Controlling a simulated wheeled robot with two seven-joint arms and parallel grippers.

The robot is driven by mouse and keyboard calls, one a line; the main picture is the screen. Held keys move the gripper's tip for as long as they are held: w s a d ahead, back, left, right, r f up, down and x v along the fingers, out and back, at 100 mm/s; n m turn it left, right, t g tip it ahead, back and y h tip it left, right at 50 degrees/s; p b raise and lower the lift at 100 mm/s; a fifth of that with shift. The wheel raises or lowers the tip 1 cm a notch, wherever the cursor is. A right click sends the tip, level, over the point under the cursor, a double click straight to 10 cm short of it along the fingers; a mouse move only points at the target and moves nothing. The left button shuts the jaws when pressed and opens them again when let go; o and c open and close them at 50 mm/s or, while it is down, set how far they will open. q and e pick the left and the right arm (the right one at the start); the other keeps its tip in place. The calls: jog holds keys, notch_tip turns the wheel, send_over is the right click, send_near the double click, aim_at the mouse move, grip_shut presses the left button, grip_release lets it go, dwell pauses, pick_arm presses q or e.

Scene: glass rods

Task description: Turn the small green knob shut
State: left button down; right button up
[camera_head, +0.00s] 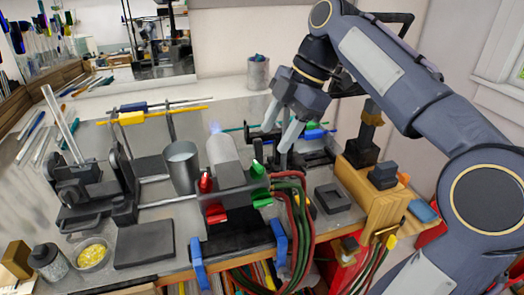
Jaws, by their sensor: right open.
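The torch (222,152) stands mid-bench with a small blue flame at its top. Two green knobs sit on its right side, an upper one (257,168) and a lower one (261,197); I cannot tell for sure which is the small one. Two red knobs, an upper (205,182) and a lower (214,212), sit on its left side. My right gripper (276,140) is open and empty, pointing down, above and to the right of the green knobs and apart from them. My left gripper is not in view.
Red and green hoses (292,205) run down from the torch's right side. A metal cup (182,165) stands left of the torch. Rods lie on stands behind it. A wooden block (372,200) bounds the right side. A flat dark plate (143,244) lies front left.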

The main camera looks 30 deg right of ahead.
aim_at(259, 164)
jog(key=x, duration=0.7)
jog(key=shift+w+a+f, duration=0.15)
jog(key=shift+w, duration=0.05)
jog(key=c, duration=1)
jog(key=shift+o, duration=0.2)
